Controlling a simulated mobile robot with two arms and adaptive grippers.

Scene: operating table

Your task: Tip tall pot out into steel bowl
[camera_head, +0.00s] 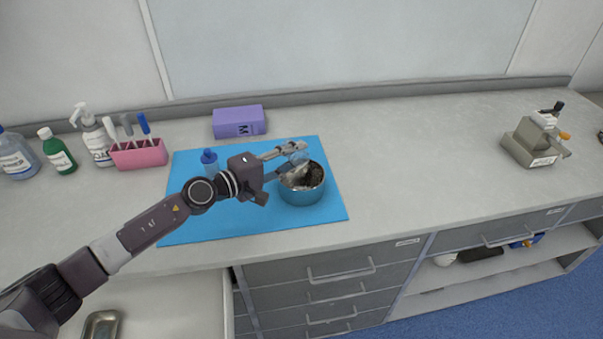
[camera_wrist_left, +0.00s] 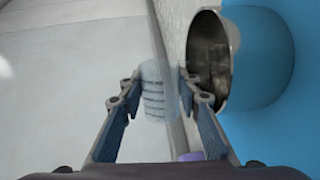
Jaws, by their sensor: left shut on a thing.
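The steel bowl (camera_head: 302,193) stands on the blue mat (camera_head: 205,235), right of its middle. In the left wrist view the bowl (camera_wrist_left: 213,62) lies just right of my fingers. My left gripper (camera_head: 291,153) is over the bowl's back rim. It is shut on a clear, see-through pot with marks on its side, the tall pot (camera_wrist_left: 154,92). In the head view the pot (camera_head: 299,159) is faint and partly hidden by the fingers; it looks tilted over the bowl. Grey and dark shapes show inside the bowl; I cannot tell contents from reflections. My right gripper is out of view.
A blue-capped bottle (camera_head: 209,162) stands on the mat beside my forearm. Behind are a purple box (camera_head: 239,122) and a pink holder (camera_head: 139,154) with pens. Several bottles stand at the left. The counter right of the mat is clear up to a grey device (camera_head: 535,142).

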